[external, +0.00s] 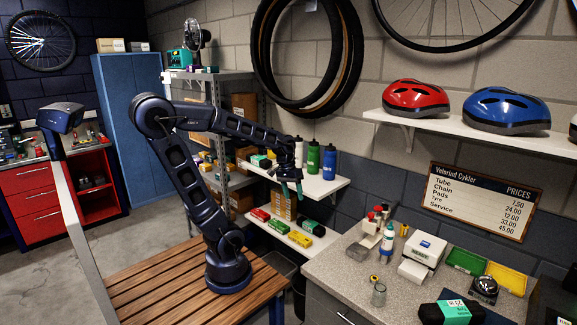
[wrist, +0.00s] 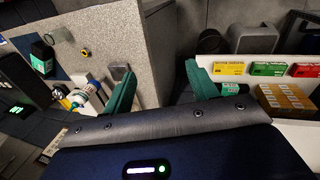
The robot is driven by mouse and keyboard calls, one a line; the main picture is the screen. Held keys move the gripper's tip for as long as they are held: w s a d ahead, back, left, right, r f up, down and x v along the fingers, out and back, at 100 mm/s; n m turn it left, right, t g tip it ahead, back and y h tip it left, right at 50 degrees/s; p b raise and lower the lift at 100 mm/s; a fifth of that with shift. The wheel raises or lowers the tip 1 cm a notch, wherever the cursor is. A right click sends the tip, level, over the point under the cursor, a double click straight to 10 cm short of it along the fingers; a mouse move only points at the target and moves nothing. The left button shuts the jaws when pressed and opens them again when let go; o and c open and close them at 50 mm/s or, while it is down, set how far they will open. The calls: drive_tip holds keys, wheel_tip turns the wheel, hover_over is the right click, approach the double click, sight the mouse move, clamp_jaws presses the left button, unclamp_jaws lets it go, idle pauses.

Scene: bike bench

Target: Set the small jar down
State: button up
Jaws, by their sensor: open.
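A small clear glass jar (external: 379,294) stands on the speckled grey counter (external: 335,266), near its front edge, in the external view. It also appears in the wrist view, as a small greyish cylinder (wrist: 62,34) at the upper left. My gripper (external: 291,189) is open in front of the white wall shelves, up and to the left of the jar and apart from it. In the wrist view the two green fingers of my gripper (wrist: 162,88) are spread, with no object held between them.
A small yellow-topped item (external: 373,279) is beside the jar. A white-and-blue bottle (external: 387,242), a white box (external: 423,249) and a black-and-green package (external: 451,312) are also on the counter. Bottles (external: 313,157) and coloured boxes (external: 300,239) occupy the shelves behind my gripper.

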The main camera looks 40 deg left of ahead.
drive_tip(key=s+a+r+m+t+y, duration=0.1)
drive_tip(key=s+a+r+t, duration=0.3)
drive_tip(key=a, duration=0.6)
drive_tip(key=shift+s+r+y, duration=0.4)
drive_tip(key=shift+s+y, duration=0.05)
drive_tip(key=shift+y, duration=0.45)
